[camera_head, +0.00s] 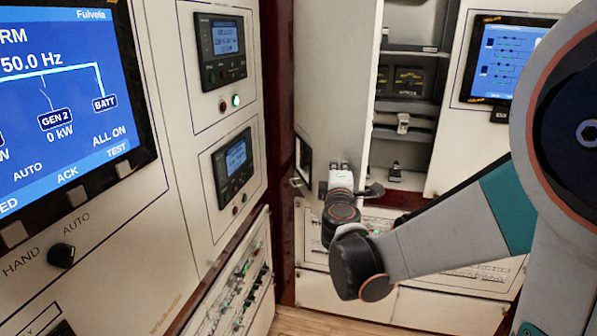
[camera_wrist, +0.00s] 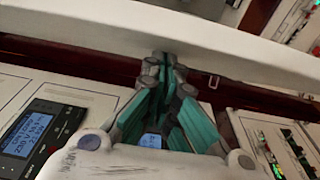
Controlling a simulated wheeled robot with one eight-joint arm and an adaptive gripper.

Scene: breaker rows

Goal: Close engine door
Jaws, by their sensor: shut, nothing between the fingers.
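A tall white door (camera_head: 335,75) stands open in the head view, left of an open cabinet compartment (camera_head: 408,115) with shelves and devices inside. A dark latch (camera_head: 303,160) shows near the door's left edge. My gripper (camera_head: 339,170) is in front of the door's lower part, its tips upward in the picture. In the wrist view the shut, empty fingers (camera_wrist: 163,62) reach the long white door edge (camera_wrist: 240,50) crossing the top. I cannot tell whether they touch it. My arm hides part of the cabinet's lower front.
At left is a white panel with a large blue screen (camera_head: 62,85), two smaller display units (camera_head: 222,50) and a black knob (camera_head: 61,255). Rows of breakers (camera_head: 238,285) are below. Another screen (camera_head: 508,60) is at right. Wooden floor (camera_head: 300,322) shows at the bottom.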

